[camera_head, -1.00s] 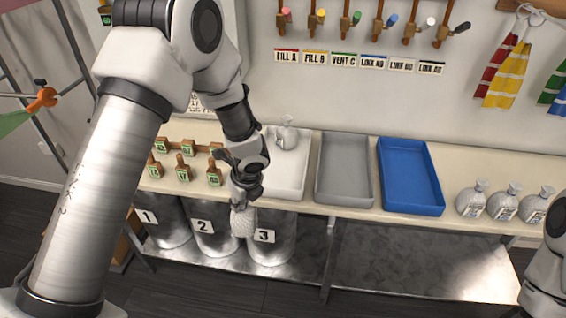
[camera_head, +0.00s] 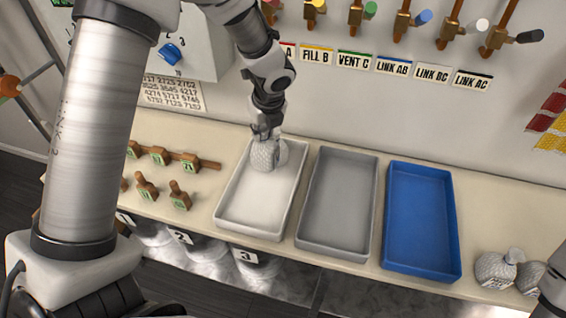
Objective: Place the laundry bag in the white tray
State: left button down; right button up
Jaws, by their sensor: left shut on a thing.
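My left gripper (camera_head: 266,132) points down over the back of the white tray (camera_head: 248,228). It is shut on a pale, textured laundry bag (camera_head: 263,157), held by its top. The bag hangs over the rear part of the tray; I cannot tell whether it touches the tray floor. A second pale bag (camera_head: 283,151) shows partly behind it at the back of the tray and is largely hidden. My right gripper is out of view; only a piece of my right arm shows at the lower right edge.
A grey tray (camera_head: 337,244) and a blue tray (camera_head: 420,264) stand empty to the right. More bags (camera_head: 495,270) sit at the far right. Wooden tagged handles (camera_head: 180,195) lie left of the white tray. Labelled taps (camera_head: 403,25) line the wall above.

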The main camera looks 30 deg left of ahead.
aim_at(262, 150)
pick_arm(q)
jog(key=shift+w+f, duration=0.45)
jog(key=shift+f, duration=0.1)
jog(key=f, duration=0.1)
jog(key=s+f, duration=0.1)
jog(key=f, duration=0.1)
jog(key=s+f+b, duration=0.1)
jog(key=f, duration=0.1)
jog(key=shift+s, duration=0.25)
jog(key=f, duration=0.1)
jog(key=w+f, duration=0.1)
jog(key=f, duration=0.1)
jog(key=shift+w+f, duration=0.1)
jog(key=shift+f, duration=0.1)
jog(key=shift+s+r, duration=0.2)
jog(key=shift+s, duration=0.05)
jog(key=shift+f+b, duration=0.15)
jog(key=shift+b, duration=0.15)
jog(key=c, duration=1.2)
grip_release()
jog(key=shift+o, duration=1)
jog(key=shift+w+f, duration=0.15)
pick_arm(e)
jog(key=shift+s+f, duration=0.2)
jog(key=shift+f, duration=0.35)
